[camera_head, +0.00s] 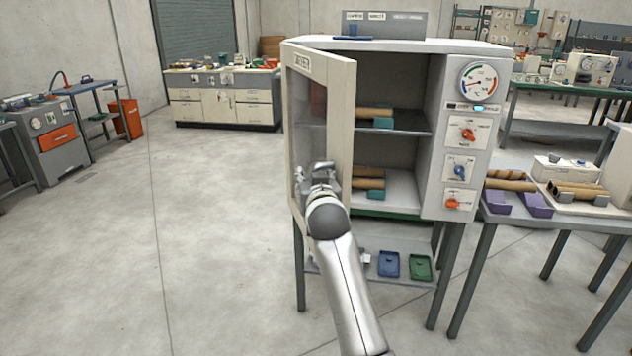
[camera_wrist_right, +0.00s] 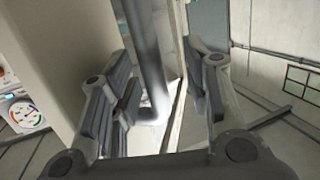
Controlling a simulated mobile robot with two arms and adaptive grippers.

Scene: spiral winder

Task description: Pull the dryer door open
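The dryer (camera_head: 460,145) is a pale cabinet on dark legs. Its framed, windowed door (camera_head: 341,125) stands open, swung outward on the left, and the inside shows. My right gripper (camera_head: 318,172) is at the lower part of the door, in front of the window side. In the right wrist view, its fingers (camera_wrist_right: 165,105) are spread wide, with a grey bar-like handle (camera_wrist_right: 150,65) in the gap, nearer the left finger. I cannot tell whether a finger touches it. My left gripper is in neither view.
Shelves inside hold brown tubes (camera_head: 372,113) on teal holders. Blue (camera_head: 389,263) and green (camera_head: 420,267) trays lie on the low shelf. A table with purple holders (camera_head: 537,204) stands close at right. The floor left of the dryer is clear.

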